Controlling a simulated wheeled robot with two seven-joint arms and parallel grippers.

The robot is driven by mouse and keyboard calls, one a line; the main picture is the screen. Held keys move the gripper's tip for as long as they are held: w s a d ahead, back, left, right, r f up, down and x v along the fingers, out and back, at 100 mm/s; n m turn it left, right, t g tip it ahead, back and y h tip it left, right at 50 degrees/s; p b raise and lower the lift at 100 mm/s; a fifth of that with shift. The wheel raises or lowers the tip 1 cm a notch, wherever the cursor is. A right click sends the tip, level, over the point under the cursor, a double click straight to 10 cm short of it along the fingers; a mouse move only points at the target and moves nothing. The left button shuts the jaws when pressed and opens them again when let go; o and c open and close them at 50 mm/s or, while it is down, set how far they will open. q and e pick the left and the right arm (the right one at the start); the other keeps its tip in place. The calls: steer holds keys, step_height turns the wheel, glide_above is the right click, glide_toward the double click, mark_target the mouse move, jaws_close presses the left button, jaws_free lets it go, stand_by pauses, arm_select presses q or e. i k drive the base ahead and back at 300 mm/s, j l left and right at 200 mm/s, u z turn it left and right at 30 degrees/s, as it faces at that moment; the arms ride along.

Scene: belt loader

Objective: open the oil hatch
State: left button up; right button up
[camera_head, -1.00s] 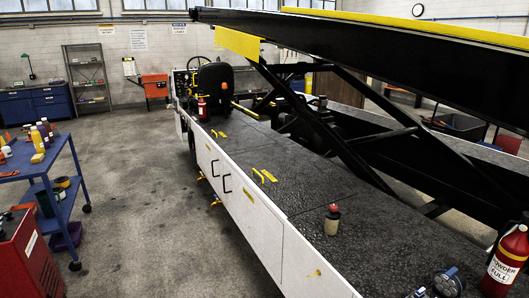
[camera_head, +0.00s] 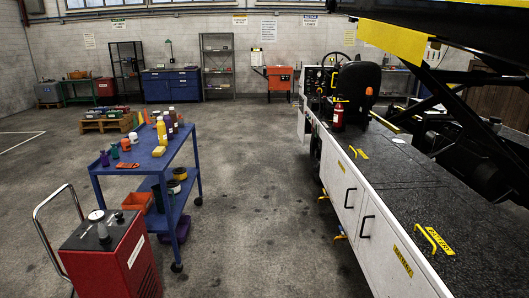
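The belt loader's dark textured deck (camera_head: 400,185) runs along the right side of the view. I cannot tell which panel is the oil hatch. No panel looks raised. Neither of my grippers is in view.
A blue cart (camera_head: 140,168) with several bottles stands left of centre, behind a red wheeled machine (camera_head: 110,255). Clear floor (camera_head: 265,200) lies between cart and loader. The seat (camera_head: 357,88) and black boom (camera_head: 450,25) rise beside the deck.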

mark_target(379, 160)
steer(key=i+j+z, duration=0.15)
steer(key=i+z, duration=0.15)
steer(key=i, duration=0.3)
steer(key=i+j+z, duration=0.3)
steer(key=i, duration=0.3)
steer(key=i+j+z, duration=0.3)
steer(key=i, duration=0.25)
